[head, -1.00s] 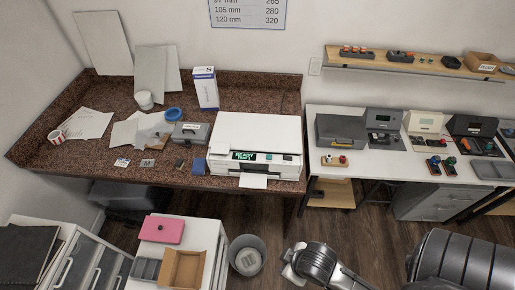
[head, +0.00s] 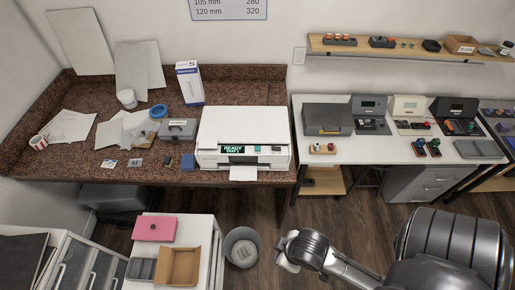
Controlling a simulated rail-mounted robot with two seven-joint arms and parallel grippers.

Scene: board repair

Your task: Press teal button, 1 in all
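A small teal button (head: 257,148) is on the front panel of the white printer (head: 244,122), right of a lit display (head: 231,148) reading READY. The printer stands at the right end of the brown speckled counter (head: 90,160). My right gripper (head: 284,262) is low in the head view, in front of and below the printer, well apart from the button. Its fingers are small and partly hidden by the wrist, so I cannot tell whether they are open. My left gripper is out of view.
A sheet (head: 243,173) sticks out of the printer's front. A grey bin (head: 242,247) stands left of my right gripper. A white table (head: 390,150) at right holds several control boxes. Wood floor is open before the printer.

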